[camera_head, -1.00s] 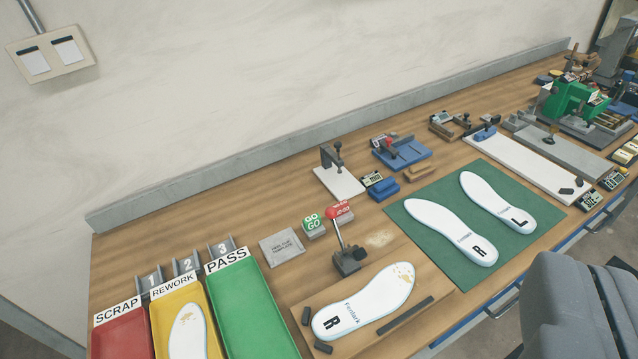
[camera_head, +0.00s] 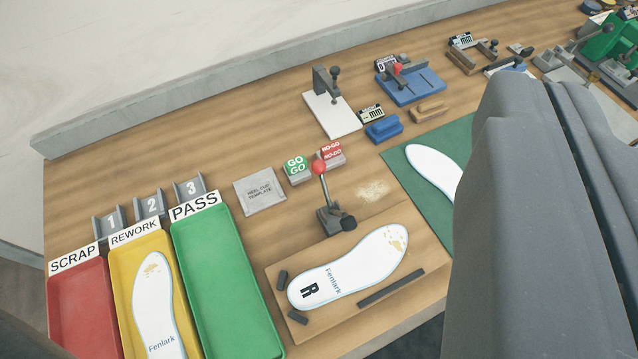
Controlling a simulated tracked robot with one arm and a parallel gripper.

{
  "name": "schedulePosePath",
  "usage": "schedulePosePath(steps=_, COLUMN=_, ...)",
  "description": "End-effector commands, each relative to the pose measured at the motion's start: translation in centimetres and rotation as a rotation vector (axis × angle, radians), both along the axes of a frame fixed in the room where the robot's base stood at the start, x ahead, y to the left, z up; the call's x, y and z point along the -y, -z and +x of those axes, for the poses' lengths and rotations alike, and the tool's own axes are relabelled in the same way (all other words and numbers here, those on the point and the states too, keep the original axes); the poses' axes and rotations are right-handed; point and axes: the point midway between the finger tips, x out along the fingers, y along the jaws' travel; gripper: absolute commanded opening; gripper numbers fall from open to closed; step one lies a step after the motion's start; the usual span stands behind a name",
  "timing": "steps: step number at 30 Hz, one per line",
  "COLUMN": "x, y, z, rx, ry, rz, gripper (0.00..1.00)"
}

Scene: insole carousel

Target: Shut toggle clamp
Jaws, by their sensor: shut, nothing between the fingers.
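The toggle clamp (camera_head: 328,216) stands on the wooden fixture board (camera_head: 420,262), at the back edge of the insole. Its lever stands up, leaning slightly left, with a red ball knob (camera_head: 318,167) on top. A dark round tip (camera_head: 348,224) sits on the clamp's front side near the insole; whether it touches the insole I cannot tell. The white insole (camera_head: 350,267) marked R lies on the board between dark stop blocks and a dark bar. My gripper's fingers are not in view; a large grey part of my arm fills the right side.
Scrap, rework and pass trays (camera_head: 222,290) stand at left; the rework tray holds an insole. Go and no-go blocks (camera_head: 296,168) and a heel cup template (camera_head: 261,193) sit behind the clamp. A green mat (camera_head: 415,147) with an insole is partly hidden by my arm.

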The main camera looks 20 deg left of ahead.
Motion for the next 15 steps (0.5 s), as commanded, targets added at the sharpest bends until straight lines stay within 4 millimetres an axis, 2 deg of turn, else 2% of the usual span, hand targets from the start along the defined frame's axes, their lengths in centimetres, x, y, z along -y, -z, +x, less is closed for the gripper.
schedulePosePath(steps=5, x=-3.4, y=6.7, z=4.9, rx=-0.138, ry=0.007, rz=-0.249, gripper=0.00)
schedulePosePath(steps=6, x=-4.1, y=8.6, z=6.0, rx=-0.173, ry=0.004, rz=-0.323, gripper=0.00)
schedulePosePath(steps=9, x=-5.9, y=12.9, z=8.4, rx=-0.250, ry=-0.010, rz=-0.511, gripper=0.00)
schedulePosePath(steps=15, x=-9.9, y=21.1, z=11.7, rx=-0.373, ry=-0.072, rz=-0.899, gripper=0.00)
